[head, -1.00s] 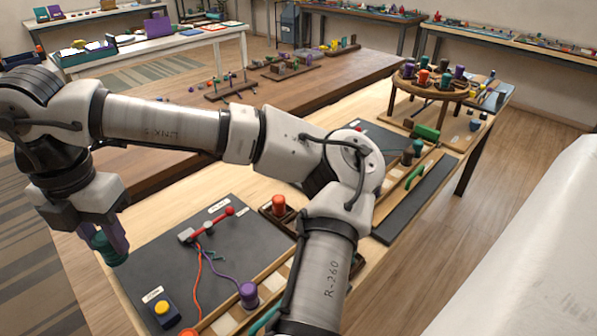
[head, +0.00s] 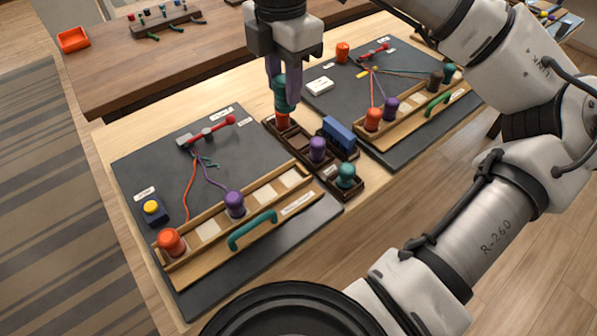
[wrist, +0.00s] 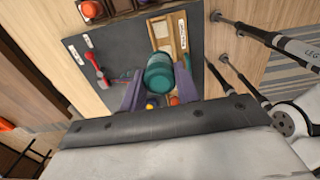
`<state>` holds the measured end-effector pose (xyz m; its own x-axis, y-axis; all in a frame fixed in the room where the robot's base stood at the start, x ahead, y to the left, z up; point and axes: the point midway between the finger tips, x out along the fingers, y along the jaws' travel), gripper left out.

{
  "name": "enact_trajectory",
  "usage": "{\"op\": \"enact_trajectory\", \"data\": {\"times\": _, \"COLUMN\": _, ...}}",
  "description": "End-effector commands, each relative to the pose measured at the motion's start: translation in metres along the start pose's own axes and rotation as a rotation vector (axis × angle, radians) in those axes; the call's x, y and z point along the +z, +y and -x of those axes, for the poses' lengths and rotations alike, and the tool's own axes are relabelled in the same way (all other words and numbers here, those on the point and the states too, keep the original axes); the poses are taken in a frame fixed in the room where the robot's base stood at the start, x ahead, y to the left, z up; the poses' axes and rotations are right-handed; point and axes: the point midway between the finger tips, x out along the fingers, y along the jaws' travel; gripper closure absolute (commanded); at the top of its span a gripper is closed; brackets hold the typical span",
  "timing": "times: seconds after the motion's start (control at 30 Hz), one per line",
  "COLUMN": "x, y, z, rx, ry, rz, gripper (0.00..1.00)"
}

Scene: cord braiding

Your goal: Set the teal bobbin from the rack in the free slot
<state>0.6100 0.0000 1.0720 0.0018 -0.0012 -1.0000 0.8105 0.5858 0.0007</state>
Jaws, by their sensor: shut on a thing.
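My gripper (head: 283,92) is shut on a teal bobbin (head: 280,96), upright and in the air over the rack. In the wrist view the bobbin (wrist: 159,76) sits between the purple fingers. The dark brown rack (head: 333,190) holds orange (head: 282,119), purple (head: 317,148) and another teal bobbin (head: 345,174). On the near left board (head: 135,172), a wooden slotted rail (head: 185,271) holds an orange bobbin (head: 171,243) at its left end and a purple bobbin (head: 235,204). Pale bare slots show between these two and to the right of the purple one.
A red clamp (head: 208,132) holds cords on the near board. A yellow button box (head: 152,211) and a green handle (head: 252,230) stand there. A blue block (head: 339,134) is at the rack.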

Motion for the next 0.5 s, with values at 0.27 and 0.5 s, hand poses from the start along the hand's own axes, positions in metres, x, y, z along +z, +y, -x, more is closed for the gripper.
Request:
{"op": "enact_trajectory", "data": {"times": 0.27, "x": -0.002, "y": -0.001, "z": -0.071, "rx": -0.002, "ry": 0.008, "rz": 0.005, "gripper": 0.92}}
{"op": "enact_trajectory", "data": {"times": 0.5, "x": -0.002, "y": -0.001, "z": -0.126, "rx": -0.001, "ry": 0.006, "rz": 0.004, "gripper": 0.92}}
